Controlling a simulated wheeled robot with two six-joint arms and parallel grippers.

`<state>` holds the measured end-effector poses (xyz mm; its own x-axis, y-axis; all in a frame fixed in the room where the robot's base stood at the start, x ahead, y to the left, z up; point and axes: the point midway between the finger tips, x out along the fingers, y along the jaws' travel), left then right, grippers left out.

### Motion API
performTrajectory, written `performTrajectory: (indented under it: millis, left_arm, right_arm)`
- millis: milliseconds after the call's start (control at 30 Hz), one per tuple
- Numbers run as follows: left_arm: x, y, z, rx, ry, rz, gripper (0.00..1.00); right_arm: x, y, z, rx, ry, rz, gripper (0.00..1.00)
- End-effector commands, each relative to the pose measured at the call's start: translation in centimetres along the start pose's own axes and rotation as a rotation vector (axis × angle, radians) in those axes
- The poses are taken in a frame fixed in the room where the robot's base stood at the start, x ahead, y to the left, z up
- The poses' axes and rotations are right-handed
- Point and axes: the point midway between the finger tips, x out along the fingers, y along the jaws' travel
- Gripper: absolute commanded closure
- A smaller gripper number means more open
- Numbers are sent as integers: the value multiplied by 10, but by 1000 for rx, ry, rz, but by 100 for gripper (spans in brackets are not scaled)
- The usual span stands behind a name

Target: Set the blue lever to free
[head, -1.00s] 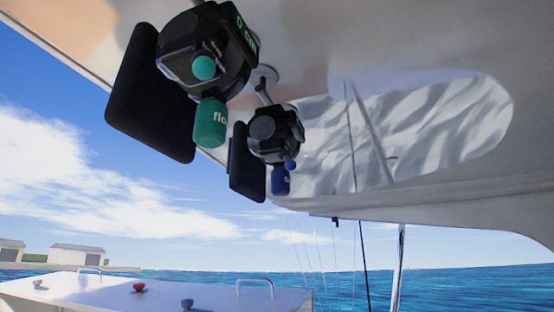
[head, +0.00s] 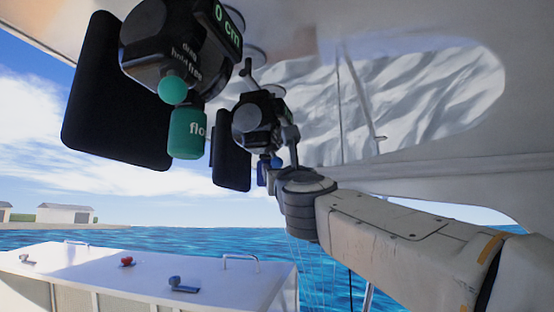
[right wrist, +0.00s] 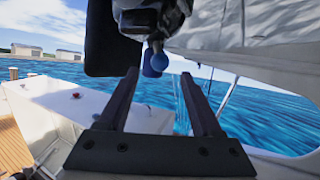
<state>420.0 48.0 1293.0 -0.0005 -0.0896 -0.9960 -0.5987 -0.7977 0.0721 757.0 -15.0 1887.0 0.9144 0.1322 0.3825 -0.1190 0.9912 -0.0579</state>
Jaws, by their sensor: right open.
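In the right wrist view my right gripper (right wrist: 160,75) is open and empty. The blue knob appears between its fingertips; I cannot tell whether it is beyond them. The lever's setting is not readable. My left gripper is not in view.
A nearer similar unit with a green knob (head: 173,90) and a "0 cm" display hangs at upper left, beside a black panel (head: 115,95). A white box (head: 150,270) with a red knob (head: 127,262) and a blue-grey lever (head: 182,285) stands below. Open water lies behind.

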Motion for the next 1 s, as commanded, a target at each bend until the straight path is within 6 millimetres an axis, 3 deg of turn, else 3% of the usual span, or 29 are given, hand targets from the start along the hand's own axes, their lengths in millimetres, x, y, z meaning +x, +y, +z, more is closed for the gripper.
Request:
performTrajectory:
  millis: [100,333,767,933,1000]
  left_arm:
    - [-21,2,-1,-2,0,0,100]
    - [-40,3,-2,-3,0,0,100]
    - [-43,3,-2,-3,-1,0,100]
    - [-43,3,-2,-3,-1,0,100]
    - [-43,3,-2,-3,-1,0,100]
  right_arm:
    - [28,-1,4,-3,3,0,34]
    - [60,0,3,-4,2,1,34]
    - [69,0,0,-4,1,3,34]
    - [68,0,0,-4,1,2,99]
    - [68,0,0,-4,1,3,100]
